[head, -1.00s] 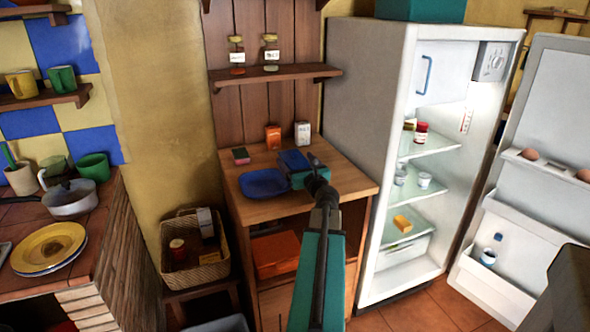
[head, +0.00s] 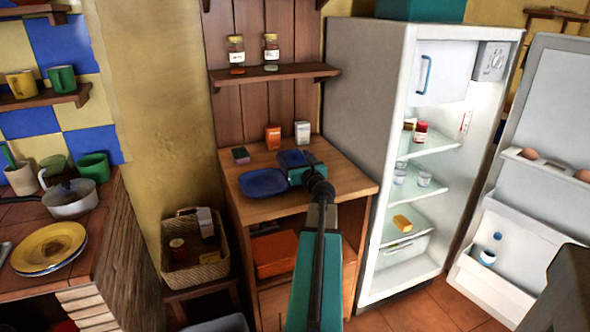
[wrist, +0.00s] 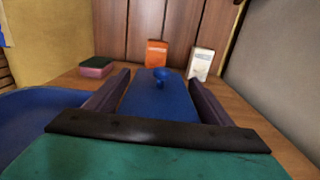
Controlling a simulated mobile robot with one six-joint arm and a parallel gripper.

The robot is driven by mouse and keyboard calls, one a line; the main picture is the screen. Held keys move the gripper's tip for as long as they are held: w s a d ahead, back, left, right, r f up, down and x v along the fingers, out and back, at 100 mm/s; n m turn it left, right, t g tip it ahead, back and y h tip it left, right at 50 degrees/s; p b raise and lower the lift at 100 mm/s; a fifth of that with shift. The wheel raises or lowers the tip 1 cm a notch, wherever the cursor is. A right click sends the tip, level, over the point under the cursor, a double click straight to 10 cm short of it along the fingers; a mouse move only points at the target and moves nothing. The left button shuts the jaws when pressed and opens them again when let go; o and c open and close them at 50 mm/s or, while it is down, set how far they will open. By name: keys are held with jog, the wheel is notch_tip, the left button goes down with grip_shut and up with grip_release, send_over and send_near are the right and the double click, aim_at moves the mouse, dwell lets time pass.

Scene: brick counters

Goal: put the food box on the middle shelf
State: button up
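The food box seems to be the blue box with a small knob on top (wrist: 158,98), on the wooden worktop. In the head view the blue box (head: 292,158) shows just beyond my gripper (head: 303,171). In the wrist view my gripper (wrist: 160,88) has one dark finger on each side of the box, and the box nearly fills the gap. I cannot tell whether the fingers press on it. The open fridge holds several glass shelves; the middle one (head: 413,184) carries two small jars (head: 412,176).
A blue plate (head: 264,183) lies just left of my gripper. An orange carton (head: 273,136), a white carton (head: 302,132) and a sponge (head: 241,155) stand behind. The fridge side wall (head: 362,105) rises to the right. The fridge door (head: 530,180) stands open.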

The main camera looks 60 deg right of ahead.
jog(key=c, duration=0.9)
jog(key=shift+r, duration=0.1)
jog(key=shift+r+p, duration=0.9)
jog(key=shift+r, duration=4)
